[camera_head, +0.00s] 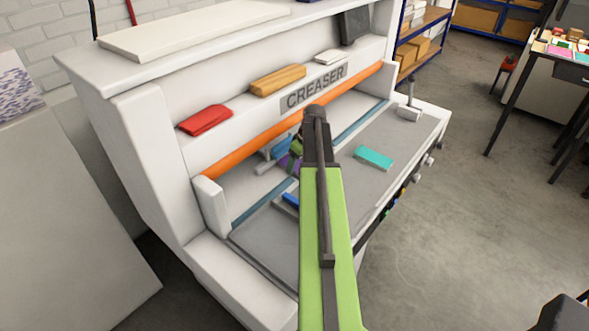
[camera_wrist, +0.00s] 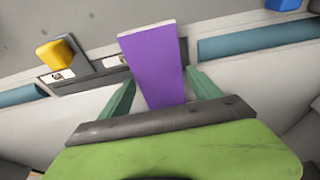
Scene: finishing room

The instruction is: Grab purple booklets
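A purple booklet (camera_wrist: 155,65) with a pale end edge shows large in the wrist view, between the two green fingers of my gripper (camera_wrist: 160,76). A thin pale gap shows along its left side, and the right finger lies very close to its right side. Its lower end is hidden behind the dark bar of my gripper. In the head view a small patch of purple (camera_head: 289,163) shows beside my gripper (camera_head: 297,148), over the creaser bed. My arm hides part of that area. I see no other purple booklet clearly.
The white creaser (camera_head: 150,150) has an orange bar (camera_head: 248,147) above its grey bed. A teal block (camera_head: 373,158) lies on the bed to the right. A blue item (camera_head: 290,199) is partly behind my arm. Red (camera_head: 206,120) and yellow (camera_head: 277,80) items sit on the ledge.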

